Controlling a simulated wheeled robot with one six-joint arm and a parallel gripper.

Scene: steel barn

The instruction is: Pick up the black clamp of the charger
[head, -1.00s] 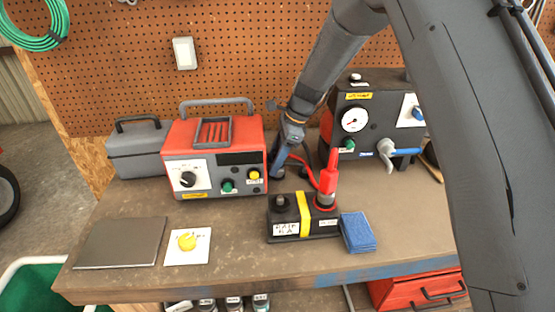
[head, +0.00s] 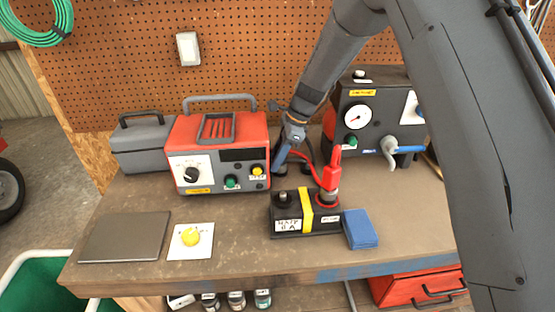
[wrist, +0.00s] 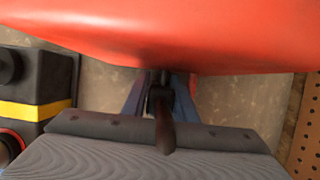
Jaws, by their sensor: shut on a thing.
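The red and grey charger (head: 217,152) stands on the workbench, left of my gripper (head: 281,160). In the wrist view its red body (wrist: 160,30) fills the top. My gripper (wrist: 160,98) points down beside the charger's right side and is shut on the black clamp (wrist: 162,112), a dark narrow piece between the blue-grey fingers. In the head view the black clamp is mostly hidden by the gripper. The red clamp (head: 332,172) stands upright on the right post of the black battery (head: 305,222), which has a yellow band.
A gauge box (head: 372,115) with a blue-handled valve stands behind right. A grey toolbox (head: 142,145) is left of the charger.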

